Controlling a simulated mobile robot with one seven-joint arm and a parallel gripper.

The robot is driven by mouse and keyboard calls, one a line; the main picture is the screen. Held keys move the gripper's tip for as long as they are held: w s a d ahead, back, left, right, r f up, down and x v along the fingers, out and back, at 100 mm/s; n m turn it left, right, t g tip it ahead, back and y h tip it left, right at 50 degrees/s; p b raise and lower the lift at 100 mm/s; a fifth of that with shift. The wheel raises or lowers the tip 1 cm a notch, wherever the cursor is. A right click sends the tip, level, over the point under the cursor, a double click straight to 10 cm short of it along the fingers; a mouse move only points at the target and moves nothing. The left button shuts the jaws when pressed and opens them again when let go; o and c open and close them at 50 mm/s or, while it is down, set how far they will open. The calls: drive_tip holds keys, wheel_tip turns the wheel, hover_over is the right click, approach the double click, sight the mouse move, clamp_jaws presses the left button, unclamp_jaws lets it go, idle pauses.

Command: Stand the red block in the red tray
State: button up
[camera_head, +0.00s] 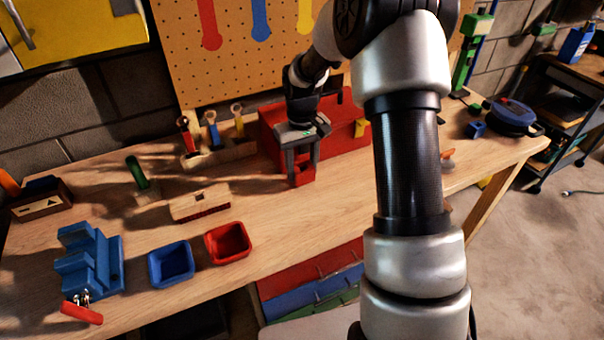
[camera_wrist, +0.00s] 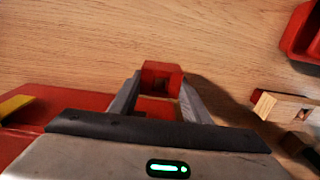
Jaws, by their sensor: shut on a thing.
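My gripper (camera_head: 302,165) points down over the middle of the bench and is shut on the red block (camera_head: 303,177). The red tray (camera_head: 228,243) is an empty square tray at the bench's front, left of and nearer than the gripper. A corner of the tray (camera_wrist: 300,42) shows at the upper right in the wrist view.
A blue tray (camera_head: 171,264) stands left of the red one. A wooden brush-like piece (camera_head: 200,202) lies between gripper and trays. A red toolbox (camera_head: 342,133) stands close behind the gripper. Bare wood lies right of the red tray.

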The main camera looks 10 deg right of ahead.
drive_tip(key=shift+f, duration=1.2)
drive_tip(key=shift+f, duration=0.2)
drive_tip(key=o, duration=1)
drive_tip(key=shift+o, duration=0.2)
drive_tip(key=shift+r, duration=0.1)
